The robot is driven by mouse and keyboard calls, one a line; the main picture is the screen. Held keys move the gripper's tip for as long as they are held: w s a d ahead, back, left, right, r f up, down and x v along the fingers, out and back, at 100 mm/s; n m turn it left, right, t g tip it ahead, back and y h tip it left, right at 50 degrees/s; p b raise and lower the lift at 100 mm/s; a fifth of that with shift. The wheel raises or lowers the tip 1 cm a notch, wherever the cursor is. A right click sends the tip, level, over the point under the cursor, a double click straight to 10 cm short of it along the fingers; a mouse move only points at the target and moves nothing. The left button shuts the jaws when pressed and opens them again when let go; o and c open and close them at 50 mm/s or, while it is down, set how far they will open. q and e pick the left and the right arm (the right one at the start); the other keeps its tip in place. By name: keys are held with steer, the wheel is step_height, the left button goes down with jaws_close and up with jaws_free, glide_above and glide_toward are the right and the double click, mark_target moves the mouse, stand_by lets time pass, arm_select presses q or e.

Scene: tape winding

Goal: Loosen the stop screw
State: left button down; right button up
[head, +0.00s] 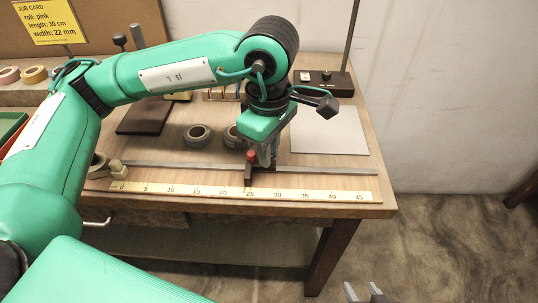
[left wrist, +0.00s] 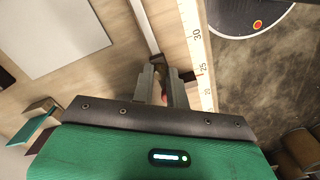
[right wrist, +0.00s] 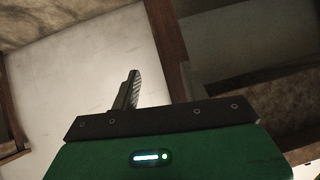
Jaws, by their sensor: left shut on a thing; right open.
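The stop is a dark block (head: 248,176) on a metal rail, close to the 25 mark of the ruler (head: 310,193). Its screw has a red knob (head: 252,155) on top. My left gripper (head: 263,158) points down at the stop and is shut on the stop screw. In the left wrist view a little red of the knob (left wrist: 164,98) shows between the fingers (left wrist: 161,85); the rest of the screw is hidden. My right gripper (head: 366,292) is open and empty, low in front of the table; one of its fingers shows in the right wrist view (right wrist: 127,95).
The metal rail (head: 325,171) runs along the table's front behind the ruler. Grey tape rolls (head: 197,136) stand behind the rail, partly hidden by my left arm. A white sheet (head: 328,130) lies at right, with a dark stand base (head: 323,83) behind it.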

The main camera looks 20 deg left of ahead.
arm_select(q)
steer(key=shift+f+m+b, duration=0.1)
steer(key=shift+m+b, duration=1)
steer(key=shift+b, duration=0.05)
arm_select(e)
steer(key=a+t+y, duration=0.2)
steer(key=a+t, duration=0.1)
steer(key=a, duration=0.1)
arm_select(q)
steer(key=shift+m, duration=0.3)
steer(key=shift+m+b, duration=0.8)
steer(key=shift+b, duration=0.15)
steer(key=shift+r, duration=0.2)
arm_select(e)
steer(key=w+d+r+t, duration=0.1)
steer(key=w+r+t, duration=0.1)
steer(key=r, duration=0.3)
steer(key=w+d+r+t, duration=0.1)
steer(key=w+r+t, duration=0.2)
steer(key=r+t, duration=0.2)
steer(key=shift+r+y, duration=0.4)
arm_select(q)
steer(key=c, duration=1.4)
jaws_free()
